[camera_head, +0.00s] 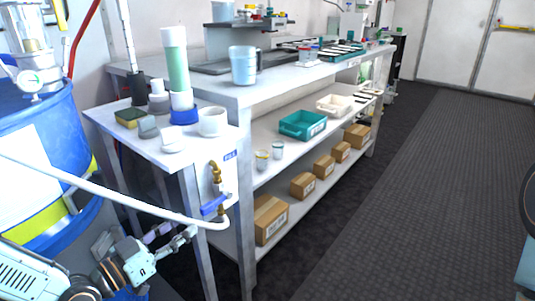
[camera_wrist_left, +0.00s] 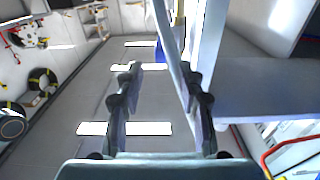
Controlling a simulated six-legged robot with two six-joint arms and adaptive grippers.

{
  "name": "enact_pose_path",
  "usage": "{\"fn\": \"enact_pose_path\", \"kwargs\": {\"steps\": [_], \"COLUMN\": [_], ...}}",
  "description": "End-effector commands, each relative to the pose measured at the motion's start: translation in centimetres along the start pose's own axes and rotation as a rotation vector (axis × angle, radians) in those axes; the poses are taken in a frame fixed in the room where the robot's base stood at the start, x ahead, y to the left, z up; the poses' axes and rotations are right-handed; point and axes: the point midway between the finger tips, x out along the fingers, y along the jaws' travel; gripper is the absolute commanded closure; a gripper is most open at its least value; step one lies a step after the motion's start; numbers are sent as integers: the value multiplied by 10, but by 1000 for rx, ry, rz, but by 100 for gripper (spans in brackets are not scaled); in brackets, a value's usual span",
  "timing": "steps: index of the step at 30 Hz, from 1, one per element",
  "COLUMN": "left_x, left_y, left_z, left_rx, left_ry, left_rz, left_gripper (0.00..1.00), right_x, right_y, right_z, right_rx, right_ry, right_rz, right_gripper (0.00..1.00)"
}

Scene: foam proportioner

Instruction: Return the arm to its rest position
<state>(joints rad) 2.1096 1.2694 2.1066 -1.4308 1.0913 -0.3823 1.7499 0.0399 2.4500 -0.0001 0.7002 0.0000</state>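My left arm (camera_head: 110,268) comes in low at the left, beside the blue drum (camera_head: 38,135). My left gripper (camera_head: 181,231) is near the front leg of the small white side table (camera_head: 140,148), below the table top. In the left wrist view its two dark fingers (camera_wrist_left: 163,78) stand apart, so it is open. I see nothing clearly gripped between them; a pale post or hose runs behind or beside the right finger. My right gripper does not show in either view.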

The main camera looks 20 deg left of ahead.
Motion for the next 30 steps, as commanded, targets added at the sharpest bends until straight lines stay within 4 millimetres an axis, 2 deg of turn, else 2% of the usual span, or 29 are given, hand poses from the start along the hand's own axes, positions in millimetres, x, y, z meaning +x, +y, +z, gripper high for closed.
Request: {"fn": "enact_pose_path", "kwargs": {"steps": [5, 10, 14, 17, 23, 30], "left_x": [-1, -1, -3, -12, -50, -119], "left_y": [-6, -9, 8, 30, 82, 135], "left_z": [12, 38, 61, 81, 115, 132], "left_rx": [-91, -291, -426, -519, -628, -615], "left_ry": [-53, -196, -359, -515, -849, -1203], "left_rz": [-37, -137, -183, -220, -305, -406], "left_gripper": [62, 62, 62, 62, 62, 62], "right_x": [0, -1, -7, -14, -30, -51], "right_y": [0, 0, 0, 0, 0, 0], "right_z": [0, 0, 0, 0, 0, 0], "right_rx": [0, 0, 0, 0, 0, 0], "right_ry": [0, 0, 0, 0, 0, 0], "right_rz": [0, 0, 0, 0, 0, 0], "right_gripper": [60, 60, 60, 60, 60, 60]}}
